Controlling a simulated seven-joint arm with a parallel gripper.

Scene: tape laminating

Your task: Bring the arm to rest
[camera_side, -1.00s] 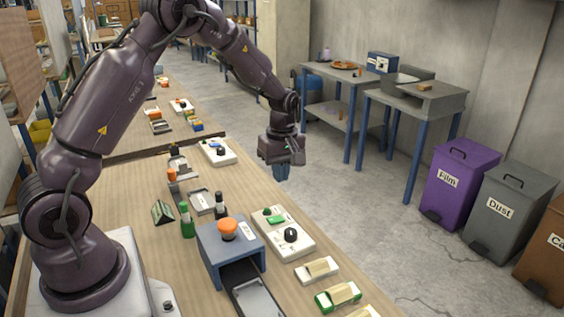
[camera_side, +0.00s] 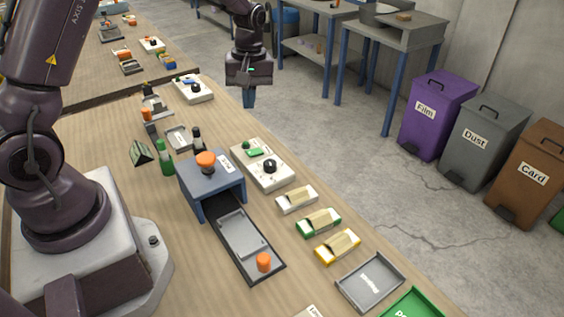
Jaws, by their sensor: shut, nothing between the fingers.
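My gripper (camera_side: 249,97) hangs at the top centre of the side view, beyond the far edge of the wooden bench. It points down, with its fingers together and nothing held. It is apart from everything on the bench. My arm's base stands at the lower left, and part of the arm is cut off by the top of the picture.
A blue press (camera_side: 212,180) with an orange knob stands mid-bench, a dark tray (camera_side: 266,278) in front of it. A white control box (camera_side: 262,165) is beside it. Three small holders and a grey tray (camera_side: 370,281) line the right edge. Purple bin (camera_side: 437,115) stands on the floor.

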